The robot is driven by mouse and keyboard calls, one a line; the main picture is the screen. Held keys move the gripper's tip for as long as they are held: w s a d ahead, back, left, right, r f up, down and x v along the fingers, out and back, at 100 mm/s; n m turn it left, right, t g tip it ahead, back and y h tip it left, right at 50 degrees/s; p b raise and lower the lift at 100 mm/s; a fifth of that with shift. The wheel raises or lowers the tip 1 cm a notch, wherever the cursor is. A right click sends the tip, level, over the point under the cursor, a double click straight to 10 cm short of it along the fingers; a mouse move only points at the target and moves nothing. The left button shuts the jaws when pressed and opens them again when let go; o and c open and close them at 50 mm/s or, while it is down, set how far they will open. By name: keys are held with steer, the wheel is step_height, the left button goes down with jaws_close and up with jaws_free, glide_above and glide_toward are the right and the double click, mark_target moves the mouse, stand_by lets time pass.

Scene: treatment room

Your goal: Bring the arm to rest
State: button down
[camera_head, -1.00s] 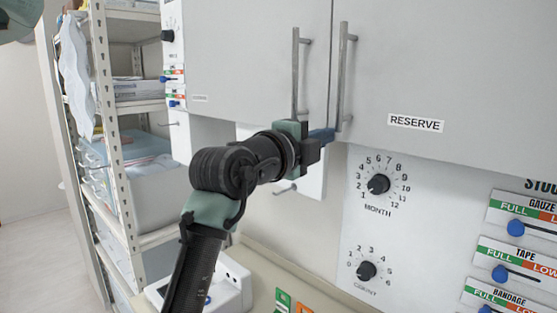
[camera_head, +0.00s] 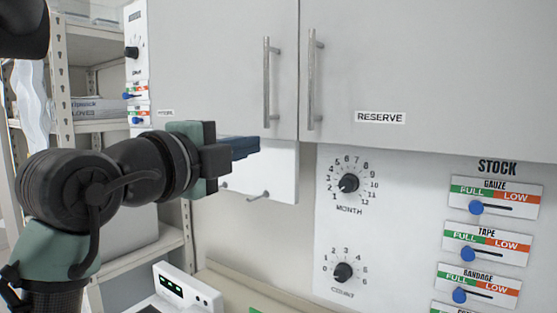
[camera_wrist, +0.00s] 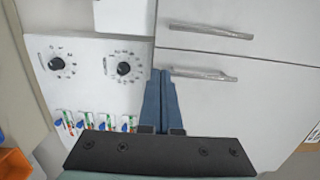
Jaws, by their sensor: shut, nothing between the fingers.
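My gripper (camera_head: 240,147) is in the left half of the head view, at the end of my black and green arm. Its blue fingers point right, in front of the cabinet's lower edge and left of the month dial. In the wrist view my gripper (camera_wrist: 161,75) shows two blue fingers together with nothing between them. The fingertips appear near a cabinet handle (camera_wrist: 200,73) in that view; I cannot tell the gap in depth.
A grey wall cabinet (camera_head: 220,60) labelled RESERVE has two vertical handles. Below it are the month dial (camera_head: 348,183), the count dial (camera_head: 343,272) and stock sliders (camera_head: 487,205). A shelf rack (camera_head: 90,60) stands at left. A white device (camera_head: 187,287) sits on the counter below.

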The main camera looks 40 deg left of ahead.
steer(key=w+d+r+n+t+h, duration=0.1)
steer(key=d+r+n+t, duration=0.2)
steer(key=d, duration=0.7)
steer(key=w+d+r+n+t+h, duration=0.15)
steer(key=d+n, duration=0.35)
steer(key=d, duration=0.5)
steer(key=s+d+r+n+t, duration=0.2)
steer(key=s+d+n+t, duration=0.3)
steer(key=s+d+n, duration=0.3)
steer(key=s+d, duration=0.3)
steer(key=shift+n, duration=0.4)
steer(key=shift+y, duration=0.35)
